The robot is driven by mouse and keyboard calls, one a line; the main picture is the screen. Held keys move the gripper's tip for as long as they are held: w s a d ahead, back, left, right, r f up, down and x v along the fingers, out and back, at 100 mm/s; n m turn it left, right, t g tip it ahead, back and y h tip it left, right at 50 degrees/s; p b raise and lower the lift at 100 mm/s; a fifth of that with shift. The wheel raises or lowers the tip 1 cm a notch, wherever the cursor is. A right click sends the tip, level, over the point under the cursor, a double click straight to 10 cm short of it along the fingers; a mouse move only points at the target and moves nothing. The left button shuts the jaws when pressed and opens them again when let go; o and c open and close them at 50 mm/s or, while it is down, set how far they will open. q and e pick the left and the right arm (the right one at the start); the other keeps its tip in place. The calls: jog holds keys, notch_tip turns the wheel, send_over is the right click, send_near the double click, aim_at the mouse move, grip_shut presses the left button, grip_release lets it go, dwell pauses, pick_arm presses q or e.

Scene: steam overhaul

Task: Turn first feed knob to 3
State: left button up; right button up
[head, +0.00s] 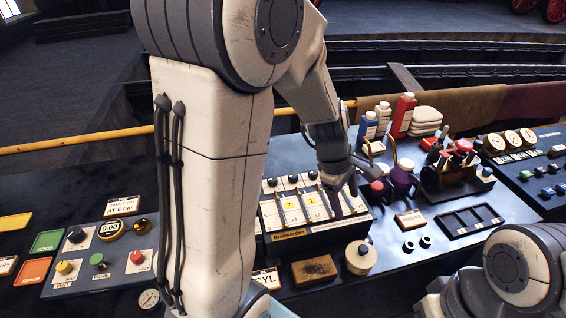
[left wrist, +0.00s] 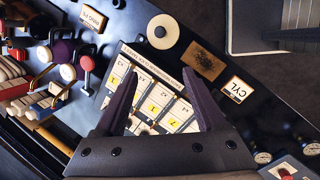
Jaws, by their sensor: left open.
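A slanted panel (head: 290,212) with white strips, yellow number tags and small dark knobs (head: 292,180) along its far edge stands mid-bench. Two tags seem to read 7 and 1. I cannot read which knob is the first feed knob, or its setting. My left gripper (head: 345,188) is open and empty, over the right end of this panel, its fingers pointing down and hiding part of it. In the left wrist view the panel (left wrist: 148,62) shows between and beyond the open fingers of my left gripper (left wrist: 160,80). My right gripper is out of view.
Right of the panel stand bottles (head: 403,115), purple mugs (head: 402,180) and a tool rack (head: 450,172). In front lie a brown block (head: 314,270), a round cream piece (head: 361,257) and a CYL card (head: 266,279). A control panel (head: 100,262) with coloured knobs is at left.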

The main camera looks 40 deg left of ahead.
pick_arm(q)
jog(key=w+a+f+n+t+y+p, duration=0.1)
jog(key=w+a+n, duration=0.3)
jog(key=a+n, duration=0.75)
jog(key=n+t+y, duration=0.1)
jog(key=n+y, duration=0.1)
jog(key=n, duration=0.6)
send_near(272, 180)
jog(key=b+x, duration=0.1)
jog(key=x, duration=0.7)
jog(key=shift+w+a+f+b, duration=0.15)
jog(key=shift+w+f+b, duration=0.05)
jog(key=shift+f+b, duration=0.15)
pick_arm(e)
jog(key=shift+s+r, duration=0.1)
pick_arm(q)
grip_shut()
